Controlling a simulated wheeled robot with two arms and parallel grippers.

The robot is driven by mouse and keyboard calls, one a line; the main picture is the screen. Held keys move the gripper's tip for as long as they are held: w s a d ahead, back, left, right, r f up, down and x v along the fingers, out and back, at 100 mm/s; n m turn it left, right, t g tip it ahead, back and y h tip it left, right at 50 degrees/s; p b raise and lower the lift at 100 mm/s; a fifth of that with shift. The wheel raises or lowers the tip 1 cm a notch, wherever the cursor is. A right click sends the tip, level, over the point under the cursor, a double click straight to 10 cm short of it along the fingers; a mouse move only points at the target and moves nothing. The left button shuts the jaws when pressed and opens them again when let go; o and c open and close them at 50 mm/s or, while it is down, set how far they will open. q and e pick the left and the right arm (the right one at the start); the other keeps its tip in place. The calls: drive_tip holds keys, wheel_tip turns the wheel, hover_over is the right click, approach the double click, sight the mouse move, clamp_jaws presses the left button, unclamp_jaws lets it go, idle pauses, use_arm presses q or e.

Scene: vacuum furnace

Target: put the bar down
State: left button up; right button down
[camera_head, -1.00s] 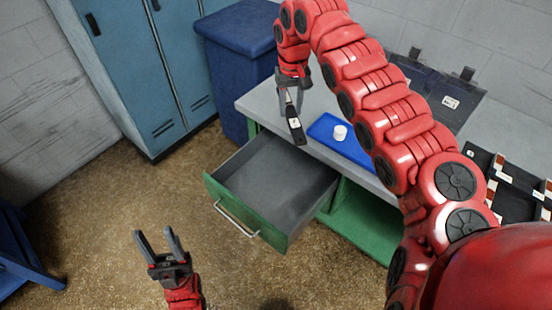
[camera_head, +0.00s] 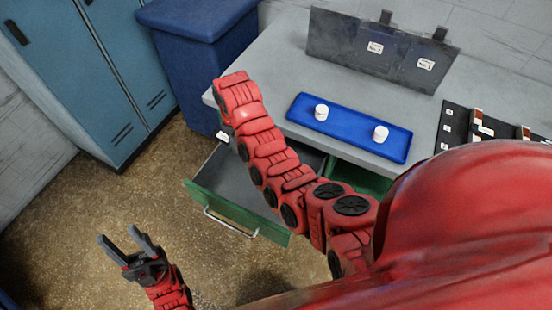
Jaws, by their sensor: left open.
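My left gripper (camera_head: 129,245) is open and empty, low on the left above the floor. My right arm reaches from the right over the workbench's open drawer and bends down at its far end. My right gripper is hidden behind that arm. A small white and dark piece (camera_head: 222,136) shows just below the bend, by the back left of the drawer. It may be an end of the bar, but too little shows to be sure. The green drawer (camera_head: 205,200) is pulled out; its grey inside is partly covered by my arm.
The grey workbench (camera_head: 275,70) holds a blue tray (camera_head: 350,128) with two white round pieces, a dark upright panel (camera_head: 335,40) with labels and a black rack (camera_head: 455,130). A blue bin (camera_head: 195,60) and blue lockers (camera_head: 70,75) stand left. The floor ahead of the drawer is clear.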

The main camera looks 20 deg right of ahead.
drive_tip(key=shift+n, duration=0.8)
drive_tip(key=s+d+f, duration=0.1)
drive_tip(key=s+f, duration=0.1)
drive_tip(key=f, duration=0.2)
drive_tip(key=s+d+f, duration=0.1)
drive_tip(key=s+f, duration=0.1)
drive_tip(key=f, duration=0.2)
drive_tip(key=s+d+f, duration=0.1)
drive_tip(key=s+f, duration=0.2)
drive_tip(key=f, duration=0.1)
drive_tip(key=shift+w+f, duration=0.1)
drive_tip(key=shift+f, duration=2.4)
drive_tip(key=shift+f, duration=0.2)
drive_tip(key=c, duration=0.5)
unclamp_jaws()
drive_tip(key=shift+r, duration=0.1)
